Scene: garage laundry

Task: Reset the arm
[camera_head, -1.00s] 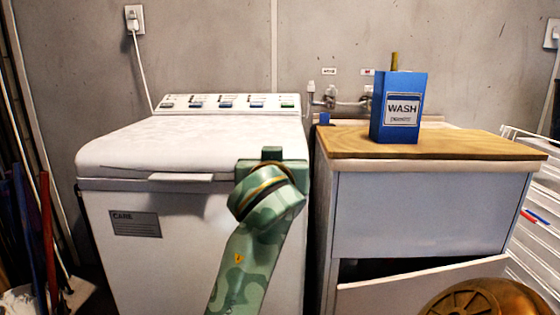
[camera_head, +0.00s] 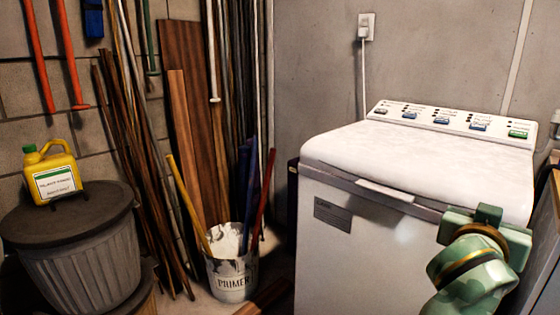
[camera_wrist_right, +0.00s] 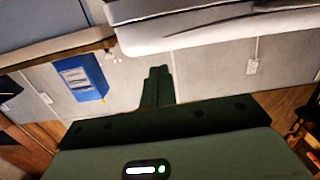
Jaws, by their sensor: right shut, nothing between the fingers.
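My right gripper (camera_head: 487,222), green, is at the right of the head view, in front of the washing machine (camera_head: 380,235) near its front right corner. In the right wrist view its two dark fingers (camera_wrist_right: 158,80) are together with nothing between them. My left gripper is not in view.
The wrist view is upside down and shows a blue box (camera_wrist_right: 82,78) and a wall outlet (camera_wrist_right: 252,66). At left in the head view, a yellow jug (camera_head: 52,172) stands on a lidded grey bin (camera_head: 80,255). A primer bucket (camera_head: 232,275) holds poles; planks lean behind.

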